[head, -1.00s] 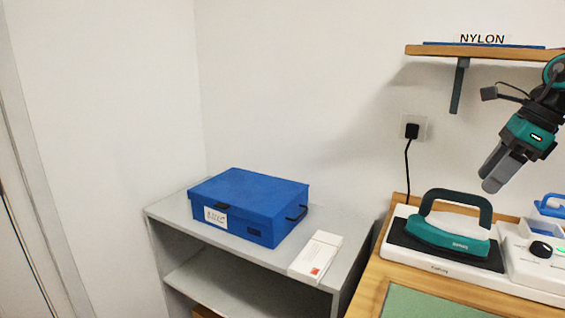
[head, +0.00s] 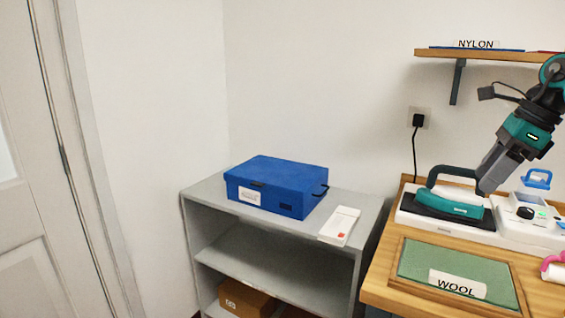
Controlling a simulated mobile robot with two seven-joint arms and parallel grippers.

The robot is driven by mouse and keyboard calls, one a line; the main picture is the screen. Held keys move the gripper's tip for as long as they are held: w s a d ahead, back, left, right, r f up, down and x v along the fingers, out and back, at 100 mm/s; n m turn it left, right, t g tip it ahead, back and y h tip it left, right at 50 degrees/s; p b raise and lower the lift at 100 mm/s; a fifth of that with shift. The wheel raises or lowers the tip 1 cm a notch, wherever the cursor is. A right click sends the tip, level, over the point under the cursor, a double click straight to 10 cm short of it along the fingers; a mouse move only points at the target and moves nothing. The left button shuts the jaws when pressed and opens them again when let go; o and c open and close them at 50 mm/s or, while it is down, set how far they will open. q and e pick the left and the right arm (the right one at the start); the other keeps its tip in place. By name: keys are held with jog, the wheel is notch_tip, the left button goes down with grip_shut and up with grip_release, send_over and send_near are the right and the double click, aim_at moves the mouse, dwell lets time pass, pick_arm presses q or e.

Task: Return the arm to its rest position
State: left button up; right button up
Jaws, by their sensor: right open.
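My right gripper (head: 487,184) hangs at the right of the head view, fingers pointing down and left. It is open, and I see nothing held in it. Its fingertips show in front of the right end of the teal iron (head: 452,207); I cannot tell if they touch it. The iron rests on a dark pad on a white base (head: 430,222). My left gripper is not in view.
A wooden counter (head: 390,290) holds a green mat (head: 440,262) with a WOOL card (head: 457,285). A grey shelf unit (head: 205,200) bears a blue box (head: 275,187) and white packet (head: 339,227). A NYLON wall shelf (head: 440,53) is above. A door (head: 30,200) is at left.

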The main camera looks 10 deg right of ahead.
jog(key=w+a+f+m+t+y, duration=0.1)
jog(key=a+f+m+y, duration=0.3)
jog(key=a, duration=0.8)
jog(key=a+f+m+t+y, duration=0.2)
jog(key=a+f+y, duration=0.35)
jog(key=a, duration=0.55)
jog(key=w+a+f+m+t+y, duration=0.1)
jog(key=a+f+m+y, duration=0.4)
jog(key=a, duration=0.7)
pick_arm(q)
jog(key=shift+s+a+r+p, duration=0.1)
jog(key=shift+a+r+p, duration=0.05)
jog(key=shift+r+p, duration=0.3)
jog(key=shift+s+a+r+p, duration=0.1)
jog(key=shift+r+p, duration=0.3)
jog(key=shift+p, duration=0.05)
pick_arm(e)
jog(key=s+d+f+m+t+h, duration=0.2)
jog(key=s+f+m+h, duration=0.6)
jog(key=f+m, duration=0.5)
jog(key=s+d+f+m+t+h, duration=0.1)
jog(key=s+d+f+m+h, duration=0.2)
jog(key=s+f+m+h, duration=0.5)
jog(key=s+f+m, duration=0.4)
jog(key=f+m, duration=0.1)
jog(key=m, duration=0.6)
jog(key=shift+t, duration=0.4)
